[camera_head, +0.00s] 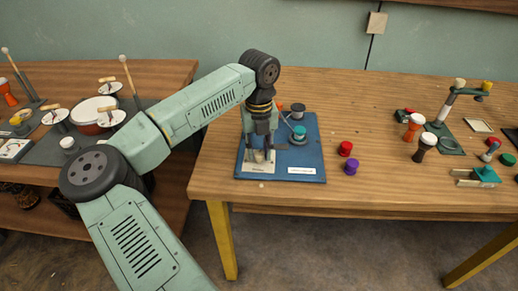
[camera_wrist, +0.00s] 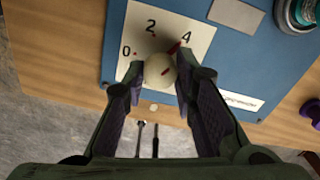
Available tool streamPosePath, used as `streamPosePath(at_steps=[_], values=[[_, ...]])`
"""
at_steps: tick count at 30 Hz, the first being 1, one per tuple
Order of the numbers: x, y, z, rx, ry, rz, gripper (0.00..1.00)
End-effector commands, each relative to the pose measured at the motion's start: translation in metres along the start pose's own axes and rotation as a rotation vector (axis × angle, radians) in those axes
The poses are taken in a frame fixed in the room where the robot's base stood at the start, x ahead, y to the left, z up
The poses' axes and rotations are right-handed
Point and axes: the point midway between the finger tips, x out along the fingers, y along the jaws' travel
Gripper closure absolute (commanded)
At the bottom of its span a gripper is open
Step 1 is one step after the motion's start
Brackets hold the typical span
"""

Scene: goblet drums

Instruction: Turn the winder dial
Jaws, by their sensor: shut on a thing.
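The winder dial is a cream round knob (camera_wrist: 160,71) with red marks, on a pale card (camera_wrist: 190,28) marked 0, 2 and 4. A red pointer beside the knob lies towards the 4. My gripper (camera_wrist: 163,76) has one finger on each side of the knob and is shut on it. In the head view my gripper (camera_head: 260,147) points down over the front left of the blue board (camera_head: 313,155), and its fingers partly hide the knob. A teal spool (camera_head: 299,132) stands on the board behind and to the right.
A dark spool (camera_head: 298,108) stands at the back of the board. A red spool (camera_head: 345,148) and a purple spool (camera_head: 351,167) stand just right of it. The table's front edge is close.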

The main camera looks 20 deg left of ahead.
Motion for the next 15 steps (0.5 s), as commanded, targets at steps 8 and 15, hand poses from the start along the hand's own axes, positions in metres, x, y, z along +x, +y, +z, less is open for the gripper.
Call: streamPosePath(at_steps=[8, 15], values=[[-0.0003, -0.0003, 0.0001, 0.000, 0.000, -0.001, 0.99], [0.0003, -0.0004, 0.0002, 0.010, -0.001, -0.001, 1.00]])
